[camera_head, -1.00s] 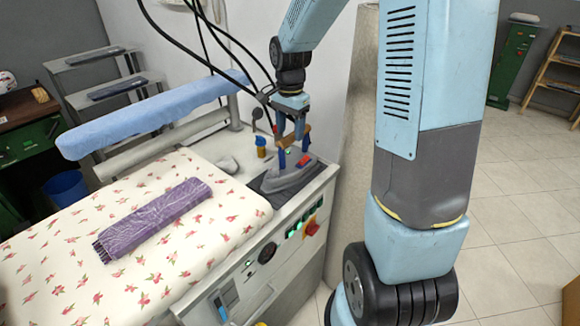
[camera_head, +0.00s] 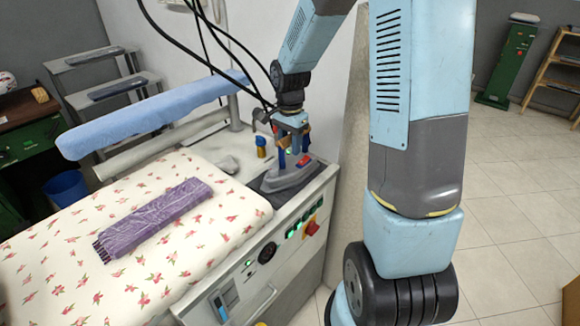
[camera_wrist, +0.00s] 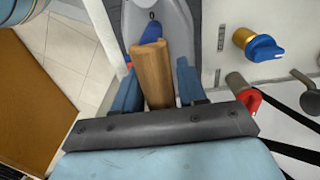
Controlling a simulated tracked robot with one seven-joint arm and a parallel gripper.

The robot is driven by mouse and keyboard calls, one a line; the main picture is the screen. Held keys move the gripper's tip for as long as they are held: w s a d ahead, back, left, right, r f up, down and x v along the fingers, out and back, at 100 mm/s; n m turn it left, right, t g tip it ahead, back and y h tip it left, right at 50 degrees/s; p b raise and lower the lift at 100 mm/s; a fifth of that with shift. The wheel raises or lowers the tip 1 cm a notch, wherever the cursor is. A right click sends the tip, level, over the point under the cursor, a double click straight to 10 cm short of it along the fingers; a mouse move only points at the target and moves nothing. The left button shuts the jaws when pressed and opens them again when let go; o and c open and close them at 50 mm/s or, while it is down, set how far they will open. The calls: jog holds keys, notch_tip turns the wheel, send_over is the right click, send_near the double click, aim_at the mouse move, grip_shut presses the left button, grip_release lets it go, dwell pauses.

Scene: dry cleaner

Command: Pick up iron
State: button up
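My gripper (camera_head: 294,160) points down over the iron. Its two blue fingers stand on either side of the handle, with the handle between them in the wrist view (camera_wrist: 156,88). The fingers look open around the handle; no firm hold shows. In the head view the gripper partly hides the handle.
The padded, flowered ironing table (camera_head: 60,250) carries a folded purple cloth (camera_head: 155,218). A blue padded arm (camera_head: 150,115) runs behind it. A yellow-and-blue fitting (camera_head: 261,147) stands close left of my gripper. Dark cables hang nearby.

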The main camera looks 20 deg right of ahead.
grip_shut()
jog(key=shift+w+r, duration=0.1)
jog(key=shift+r, duration=0.05)
dwell(0.9)
